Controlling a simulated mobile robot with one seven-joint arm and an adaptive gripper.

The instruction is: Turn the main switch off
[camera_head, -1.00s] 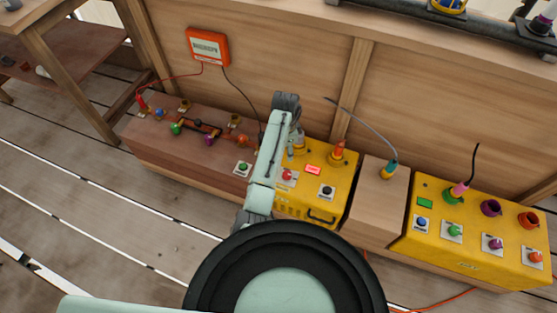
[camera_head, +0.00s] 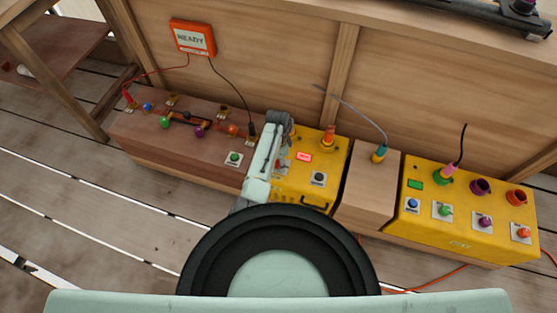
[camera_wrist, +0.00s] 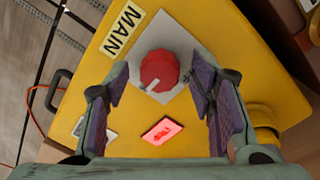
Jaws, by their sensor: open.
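The main switch (camera_wrist: 160,72) is a red round knob with a white pointer mark on a pale square plate, beside a "MAIN" label (camera_wrist: 123,32) on a yellow box. In the wrist view my gripper (camera_wrist: 159,78) is open, with one purple-padded finger on each side of the knob. Nothing is gripped, and I cannot tell whether the pads touch it. The pointer slants toward the lower left. In the head view my gripper (camera_head: 280,125) is over the left part of the yellow box (camera_head: 335,160), and my arm mostly hides the knob.
A red lit indicator (camera_wrist: 162,131) is near the knob. A yellow post (camera_wrist: 264,118) stands by the right finger. A brown plug board (camera_head: 150,140) is left; another yellow box (camera_head: 455,225) with several knobs is right.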

